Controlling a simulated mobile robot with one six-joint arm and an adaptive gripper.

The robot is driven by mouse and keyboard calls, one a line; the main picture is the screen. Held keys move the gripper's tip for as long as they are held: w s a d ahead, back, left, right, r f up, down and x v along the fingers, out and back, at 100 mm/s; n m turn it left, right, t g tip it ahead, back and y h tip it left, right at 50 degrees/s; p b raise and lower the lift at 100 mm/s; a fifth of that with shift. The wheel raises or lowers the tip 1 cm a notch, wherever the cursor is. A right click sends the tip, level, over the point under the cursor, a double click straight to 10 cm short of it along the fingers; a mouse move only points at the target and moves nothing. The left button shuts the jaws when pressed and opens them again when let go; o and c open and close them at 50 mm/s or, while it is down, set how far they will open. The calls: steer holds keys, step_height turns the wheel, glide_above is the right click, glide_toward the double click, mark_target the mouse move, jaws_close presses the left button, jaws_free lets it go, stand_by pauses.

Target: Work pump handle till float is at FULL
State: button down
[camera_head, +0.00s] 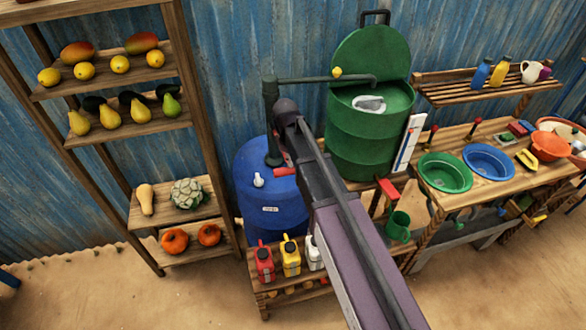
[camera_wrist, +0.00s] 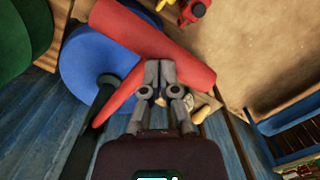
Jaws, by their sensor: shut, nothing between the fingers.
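The red pump handle (camera_wrist: 150,45) crosses the upper middle of the wrist view, a wide red grip with a thinner red lever. My gripper (camera_wrist: 160,68) is shut and empty, its fingertips over the red grip; I cannot tell whether they touch it. In the head view my arm hides the gripper and most of the handle (camera_head: 284,171). The dark pump pipe (camera_head: 270,120) rises from the blue barrel (camera_head: 268,195) and its spout reaches over the open green drum (camera_head: 370,135). A white gauge board (camera_head: 408,142) stands at the drum's right; its float and FULL mark are too small to read.
A shelf of fruit (camera_head: 150,190) stands at the left. Red and yellow jugs (camera_head: 290,256) sit on a low rack below the barrel. A bench with a green basin (camera_head: 445,172) and a blue basin (camera_head: 488,162) is at the right. The sandy floor in front is clear.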

mark_target(290, 169)
steer(key=shift+f, duration=0.1)
step_height(290, 169, down, 4)
steer(key=b, duration=0.4)
steer(key=shift+f, duration=0.15)
steer(key=shift+a, duration=0.1)
stand_by(0.4)
